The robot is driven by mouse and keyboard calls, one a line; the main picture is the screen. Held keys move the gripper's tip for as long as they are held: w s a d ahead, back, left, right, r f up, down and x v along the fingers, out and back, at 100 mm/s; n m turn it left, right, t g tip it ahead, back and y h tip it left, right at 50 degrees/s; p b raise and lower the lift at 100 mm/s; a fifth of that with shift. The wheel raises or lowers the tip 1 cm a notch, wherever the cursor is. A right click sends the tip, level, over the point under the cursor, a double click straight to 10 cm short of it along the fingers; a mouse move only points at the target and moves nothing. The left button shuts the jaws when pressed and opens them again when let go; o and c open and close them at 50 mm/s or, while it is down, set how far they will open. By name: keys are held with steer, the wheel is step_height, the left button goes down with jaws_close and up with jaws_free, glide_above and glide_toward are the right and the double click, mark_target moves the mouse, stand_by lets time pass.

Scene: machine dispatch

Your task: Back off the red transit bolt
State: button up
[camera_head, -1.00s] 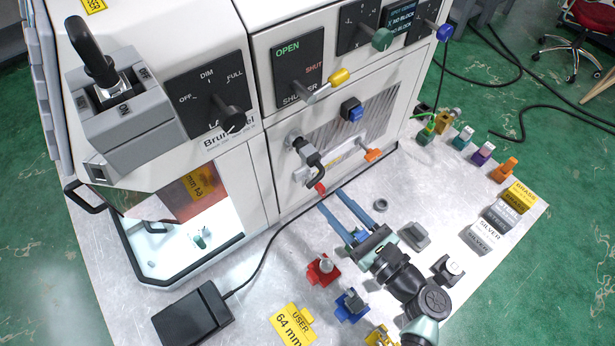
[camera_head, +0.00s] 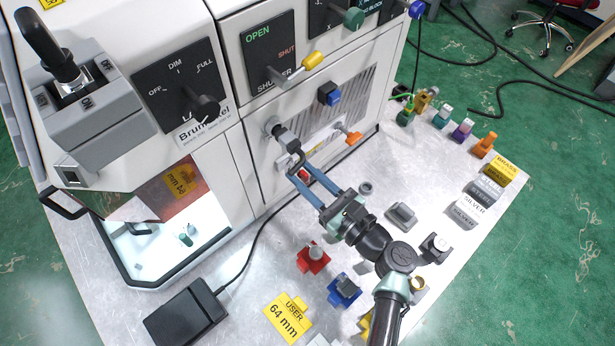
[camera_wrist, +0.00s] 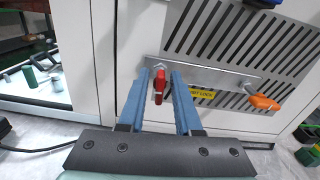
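The red transit bolt (camera_wrist: 159,86) shows in the wrist view as a red handle at the left end of a metal bar on the machine's front. In the head view the red bolt (camera_head: 304,176) is partly hidden by my fingers. My gripper (camera_wrist: 160,73) has long blue fingers, one on each side of the red handle, with a visible gap on both sides. It is open and appears not to touch the handle. In the head view my gripper (camera_head: 299,171) reaches toward the machine front, below a grey and black fitting (camera_head: 288,145).
An orange handle (camera_wrist: 264,102) sits at the bar's right end, beside a yellow label (camera_wrist: 201,93). A blue knob (camera_head: 329,95) is above. Red (camera_head: 314,259) and blue (camera_head: 344,290) holders and a grey block (camera_head: 401,214) stand on the metal table. A black cable crosses below my fingers.

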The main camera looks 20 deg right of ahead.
jaws_close()
steer(key=shift+f+n+b, duration=0.3)
steer(key=shift+n+b, duration=0.5)
steer(key=shift+b, duration=0.05)
steer(key=n+b, duration=0.1)
steer(key=n, duration=0.1)
steer(key=shift+a+n+b, duration=0.1)
steer(key=shift+n+b, duration=0.2)
steer(key=shift+b, duration=0.05)
steer(key=shift+r+n, duration=0.25)
steer(key=shift+n, duration=0.15)
